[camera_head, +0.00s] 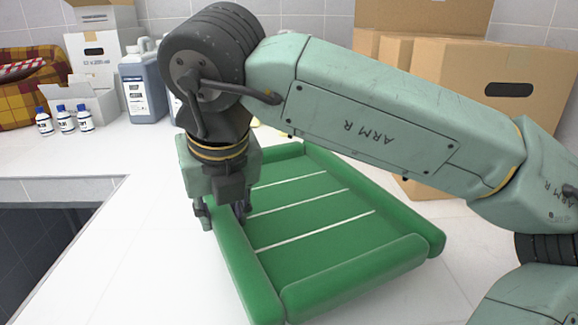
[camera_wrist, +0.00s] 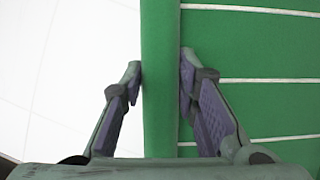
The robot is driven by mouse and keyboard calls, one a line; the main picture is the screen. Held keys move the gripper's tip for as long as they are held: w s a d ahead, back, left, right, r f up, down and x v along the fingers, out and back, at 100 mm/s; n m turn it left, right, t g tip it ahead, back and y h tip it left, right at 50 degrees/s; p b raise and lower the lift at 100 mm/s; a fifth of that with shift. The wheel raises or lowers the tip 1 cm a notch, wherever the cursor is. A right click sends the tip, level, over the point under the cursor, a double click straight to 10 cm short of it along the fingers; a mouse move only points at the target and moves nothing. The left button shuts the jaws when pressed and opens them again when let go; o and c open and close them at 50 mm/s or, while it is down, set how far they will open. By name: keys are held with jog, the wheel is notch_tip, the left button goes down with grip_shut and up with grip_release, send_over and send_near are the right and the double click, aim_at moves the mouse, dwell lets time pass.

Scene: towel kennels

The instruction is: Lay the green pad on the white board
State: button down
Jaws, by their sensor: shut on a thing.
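The green pad (camera_head: 315,215) is a flat bed with raised rolled edges and several thin white lines across its middle. It fills the centre of the head view, and its left edge roll shows in the wrist view (camera_wrist: 161,100). My gripper (camera_head: 222,214) is over the left edge roll and points down. In the wrist view its fingers (camera_wrist: 162,78) sit on either side of the roll and are shut on it. I cannot tell whether the pad is slightly raised or resting. I cannot pick out a white board as distinct from the white surface.
The white counter (camera_head: 135,225) is clear left of the pad, with a dark opening (camera_head: 45,235) further left. Small bottles (camera_head: 65,120), a grey-blue jug (camera_head: 143,85) and a plaid basket (camera_head: 30,85) stand behind. Cardboard boxes (camera_head: 470,90) stand at the back right, close to the pad.

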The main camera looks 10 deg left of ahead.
aim_at(269, 184)
jog(key=w+d+p, duration=0.1)
jog(key=w, duration=0.3)
jog(key=w+d+p, duration=0.1)
jog(key=w, duration=0.3)
jog(key=w+d+f, duration=0.1)
jog(key=w, duration=0.2)
jog(key=shift+w+d+p, duration=0.3)
jog(key=shift+w+p, duration=0.1)
jog(key=shift+w+d, duration=0.1)
jog(key=shift+w, duration=0.4)
notch_tip(269, 184, down, 4)
jog(key=shift+b, duration=0.8)
jog(key=shift+s+r, duration=0.1)
jog(key=shift+r, duration=0.05)
jog(key=c, duration=1.7)
grip_release()
jog(key=o, duration=0.5)
jog(key=shift+c, duration=0.2)
